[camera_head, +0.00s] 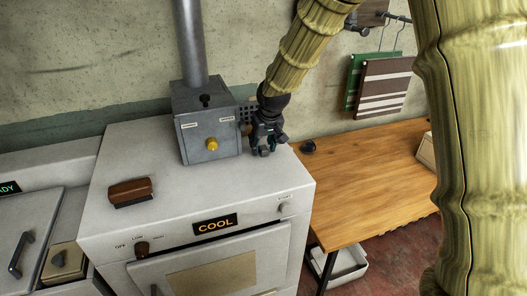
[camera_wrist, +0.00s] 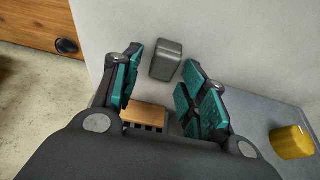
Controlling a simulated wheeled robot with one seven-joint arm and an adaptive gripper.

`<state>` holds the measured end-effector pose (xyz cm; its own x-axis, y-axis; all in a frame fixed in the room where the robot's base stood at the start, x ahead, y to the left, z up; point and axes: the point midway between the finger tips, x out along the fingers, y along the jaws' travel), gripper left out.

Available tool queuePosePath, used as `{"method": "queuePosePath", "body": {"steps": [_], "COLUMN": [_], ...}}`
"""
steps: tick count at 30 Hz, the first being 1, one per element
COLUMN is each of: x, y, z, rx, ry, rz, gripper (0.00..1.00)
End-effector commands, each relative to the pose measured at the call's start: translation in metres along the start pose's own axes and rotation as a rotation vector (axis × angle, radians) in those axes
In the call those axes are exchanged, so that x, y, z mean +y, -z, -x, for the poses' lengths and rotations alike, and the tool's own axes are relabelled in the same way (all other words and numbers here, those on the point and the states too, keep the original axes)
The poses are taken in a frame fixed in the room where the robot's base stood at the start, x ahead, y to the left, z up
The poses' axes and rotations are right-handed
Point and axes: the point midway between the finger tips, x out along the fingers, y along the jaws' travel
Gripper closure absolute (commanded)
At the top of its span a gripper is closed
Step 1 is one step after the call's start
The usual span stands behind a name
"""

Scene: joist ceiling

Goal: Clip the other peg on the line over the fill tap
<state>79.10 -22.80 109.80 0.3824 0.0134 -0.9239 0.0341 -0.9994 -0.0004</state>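My gripper (camera_head: 267,142) hangs by the right side of a grey metal box (camera_head: 208,135) on the white oven top. In the wrist view my gripper (camera_wrist: 163,70) is open, with its teal pads apart. A small dark grey block (camera_wrist: 166,60) lies between or just beyond the fingertips; I cannot tell if they touch it. An orange-brown piece with dark slots (camera_wrist: 146,116) shows nearer the palm, partly hidden. The box has a yellow knob (camera_head: 211,144), also at right in the wrist view (camera_wrist: 292,142), and a black knob (camera_head: 205,101). I cannot identify a peg, line or fill tap for certain.
A brown wooden-backed brush (camera_head: 131,190) lies on the white oven (camera_head: 185,210), whose display reads COOL. A wooden table (camera_head: 365,175) with a small black round item (camera_head: 308,147) stands to the right. Striped and green cloths (camera_head: 383,87) hang on the wall.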

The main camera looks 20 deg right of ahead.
Motion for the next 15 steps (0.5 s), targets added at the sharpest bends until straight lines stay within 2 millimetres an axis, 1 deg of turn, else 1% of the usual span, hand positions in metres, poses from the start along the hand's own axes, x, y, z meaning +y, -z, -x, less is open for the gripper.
{"method": "queuePosePath", "body": {"steps": [1,3,6,15], "x": [0.0000,0.0000,0.0000,0.0000], "y": [0.0000,0.0000,0.0000,0.0019], "z": [0.0001,0.0001,0.0001,0.0045], "rx": [0.000,0.000,0.000,0.000], "ry": [0.000,0.000,0.000,0.000], "rz": [0.000,0.000,0.000,0.000], "gripper": [0.72,0.85,1.00,1.00]}}
